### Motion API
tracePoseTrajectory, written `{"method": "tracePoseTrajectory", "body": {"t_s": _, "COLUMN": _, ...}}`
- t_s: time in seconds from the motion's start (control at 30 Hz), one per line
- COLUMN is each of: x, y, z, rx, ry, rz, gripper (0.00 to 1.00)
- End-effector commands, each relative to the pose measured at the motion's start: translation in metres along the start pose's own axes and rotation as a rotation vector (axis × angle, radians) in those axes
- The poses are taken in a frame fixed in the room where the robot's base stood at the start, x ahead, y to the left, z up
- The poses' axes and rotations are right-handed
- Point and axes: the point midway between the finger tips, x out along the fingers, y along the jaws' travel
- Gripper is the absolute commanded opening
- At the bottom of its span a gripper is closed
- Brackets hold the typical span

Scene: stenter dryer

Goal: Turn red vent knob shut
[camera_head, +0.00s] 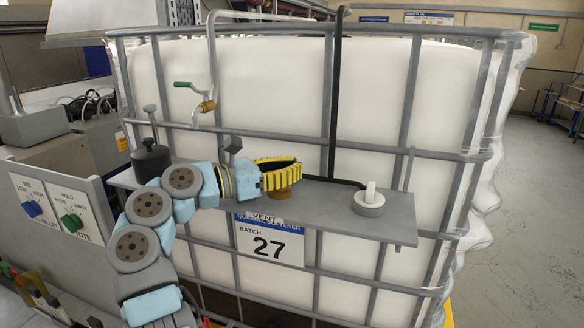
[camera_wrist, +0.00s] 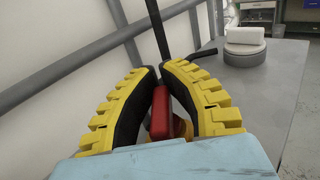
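The red vent knob (camera_wrist: 161,113) stands upright between my two fingers in the wrist view. My gripper (camera_wrist: 159,90) has yellow, ribbed fingers with black inner pads, and these press close on both sides of the knob. In the head view my gripper (camera_head: 300,172) is over the grey shelf and hides the red knob. A brass base (camera_head: 283,193) shows just below the fingers. The VENT label (camera_head: 266,218) is on the shelf's front edge below it.
A grey round base with a white block (camera_head: 369,199) stands on the shelf (camera_head: 330,211) to the right. A dark weight (camera_head: 150,160) is at the left. A caged white tank (camera_head: 270,100) stands behind, with a green-handled brass tap (camera_head: 207,105). A batch 27 sign (camera_head: 268,247) hangs below.

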Motion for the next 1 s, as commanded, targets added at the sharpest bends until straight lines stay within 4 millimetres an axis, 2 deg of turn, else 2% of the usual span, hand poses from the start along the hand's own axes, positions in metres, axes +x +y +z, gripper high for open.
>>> {"method": "tracePoseTrajectory", "body": {"t_s": 1.0, "x": -0.0035, "y": -0.0038, "z": 0.0002, "rx": -0.004, "ry": 0.0, "rz": -0.204, "gripper": 0.0}}
